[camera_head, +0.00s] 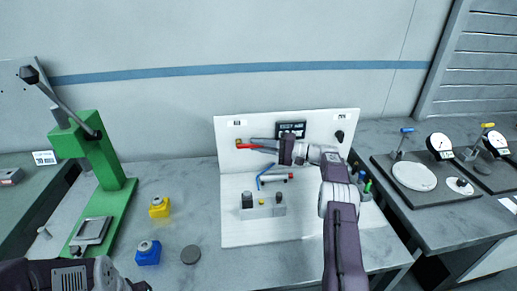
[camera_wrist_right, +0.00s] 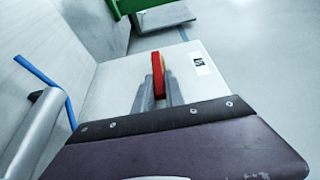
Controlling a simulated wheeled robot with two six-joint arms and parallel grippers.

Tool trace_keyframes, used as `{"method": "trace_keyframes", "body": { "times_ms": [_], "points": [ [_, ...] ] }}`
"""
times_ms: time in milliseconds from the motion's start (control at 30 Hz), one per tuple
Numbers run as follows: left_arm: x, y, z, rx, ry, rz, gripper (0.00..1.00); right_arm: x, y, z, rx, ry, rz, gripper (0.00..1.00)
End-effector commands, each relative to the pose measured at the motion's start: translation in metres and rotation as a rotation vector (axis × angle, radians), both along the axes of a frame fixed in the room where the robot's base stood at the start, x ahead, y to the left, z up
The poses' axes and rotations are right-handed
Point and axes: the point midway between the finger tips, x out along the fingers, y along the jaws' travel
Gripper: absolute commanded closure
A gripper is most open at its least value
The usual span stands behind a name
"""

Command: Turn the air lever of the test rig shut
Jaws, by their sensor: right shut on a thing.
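The test rig is a white panel (camera_head: 233,195) standing on the bench, with a small dark display (camera_head: 291,129) near its top. The air lever (camera_head: 246,146) is a red handle by a brass-coloured fitting (camera_head: 238,141) at the panel's upper left. My right gripper (camera_head: 258,144) reaches in from the right, its two grey fingers pointing left at the lever. In the right wrist view the red lever (camera_wrist_right: 156,72) stands between the fingertips (camera_wrist_right: 158,92), which are shut on it. The lever's inner part is hidden by the fingers. My left arm shows at the lower left; its fingers are out of frame.
A blue hose (camera_head: 263,177) and a grey block with knobs (camera_head: 262,207) sit below the gripper. A green press (camera_head: 95,165), a yellow block (camera_head: 159,207) and a blue block (camera_head: 148,253) stand left. Gauge stands (camera_head: 425,190) are at right.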

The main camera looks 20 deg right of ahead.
Motion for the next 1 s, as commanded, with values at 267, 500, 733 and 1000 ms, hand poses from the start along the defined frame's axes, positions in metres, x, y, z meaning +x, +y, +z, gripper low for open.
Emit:
{"method": "trace_keyframes", "body": {
  "times_ms": [267,500,733,1000],
  "points": [
    [0.0,0.0,-0.002,0.0,0.0,0.0,0.64,-0.001,0.002,-0.005,0.011,0.009,0.007,1.0],
    [0.0,0.0,-0.002,0.0,0.0,0.0,0.64,-0.001,0.002,-0.005,0.011,0.011,0.008,0.66],
    [0.0,0.0,-0.002,0.0,0.0,0.0,0.64,-0.001,0.001,-0.003,0.01,0.006,0.004,0.64],
    [0.0,0.0,-0.007,0.0,0.0,0.0,0.64,-0.017,-0.026,-0.005,0.011,0.006,-0.001,0.64]
  ]
}}
